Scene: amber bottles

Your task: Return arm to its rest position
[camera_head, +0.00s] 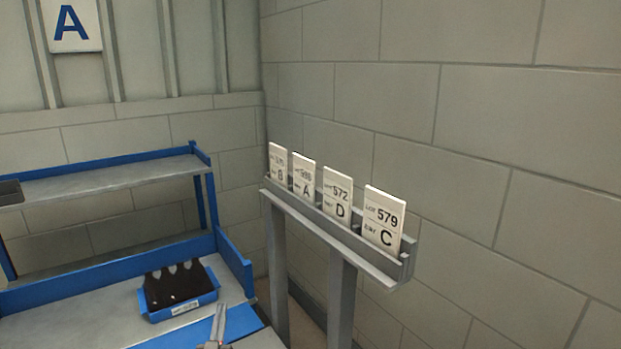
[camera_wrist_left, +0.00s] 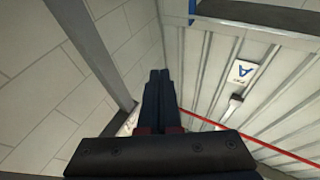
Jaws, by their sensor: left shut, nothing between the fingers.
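My right gripper is in neither view.
A blue bin (camera_head: 184,310) with several dark bottles (camera_head: 176,284) stands on the workbench (camera_head: 90,312). A grey shelf (camera_head: 100,180) is behind. A rail (camera_head: 330,238) at the right holds several lot cards (camera_head: 383,220). An "A" sign (camera_head: 72,24) hangs on the wall.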

